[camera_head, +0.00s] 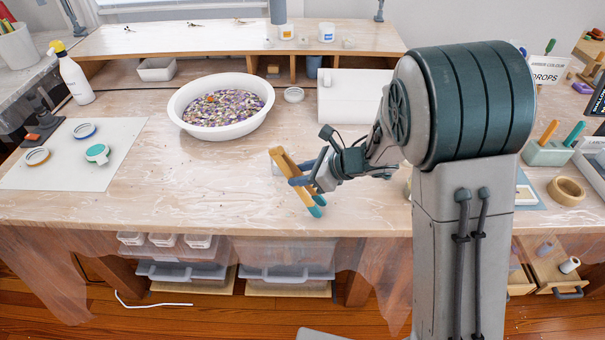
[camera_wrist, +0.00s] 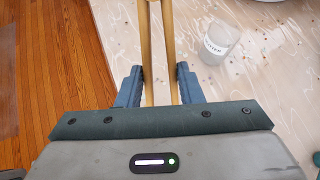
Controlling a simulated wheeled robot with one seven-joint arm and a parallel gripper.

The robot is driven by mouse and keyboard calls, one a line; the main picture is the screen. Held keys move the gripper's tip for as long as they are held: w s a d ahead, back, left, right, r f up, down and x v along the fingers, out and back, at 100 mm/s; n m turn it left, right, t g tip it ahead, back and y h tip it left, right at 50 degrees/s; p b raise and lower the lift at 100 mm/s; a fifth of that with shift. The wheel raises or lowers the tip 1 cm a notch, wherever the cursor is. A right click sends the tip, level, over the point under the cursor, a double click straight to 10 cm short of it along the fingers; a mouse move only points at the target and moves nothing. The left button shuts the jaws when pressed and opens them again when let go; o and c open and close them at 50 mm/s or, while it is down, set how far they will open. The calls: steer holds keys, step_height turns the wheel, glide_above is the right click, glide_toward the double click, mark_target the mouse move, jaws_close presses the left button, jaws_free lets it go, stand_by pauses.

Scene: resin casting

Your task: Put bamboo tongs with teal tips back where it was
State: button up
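The bamboo tongs with teal tips (camera_head: 283,160) are held by my gripper (camera_head: 306,177) above the front middle of the table. Their teal tips point down toward the table's front edge, and their wooden end points up and back. In the wrist view both wooden legs of the tongs (camera_wrist: 146,55) run between the two fingers of my gripper (camera_wrist: 160,85), which press on them from the sides. The teal tips are out of the wrist view. I cannot tell from these frames where the tongs were kept.
A clear labelled cup (camera_wrist: 216,44) stands on the table (camera_head: 190,190) near the tongs. A white basin of colourful bits (camera_head: 222,128) stands behind. A white mat (camera_head: 65,172) with round lids lies left. A tool holder (camera_head: 546,152) stands right. The front left of the table is clear.

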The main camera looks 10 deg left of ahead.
steer(key=shift+f+b, duration=0.35)
steer(key=shift+f, duration=0.05)
steer(key=shift+r, duration=0.1)
steer(key=o, duration=0.5)
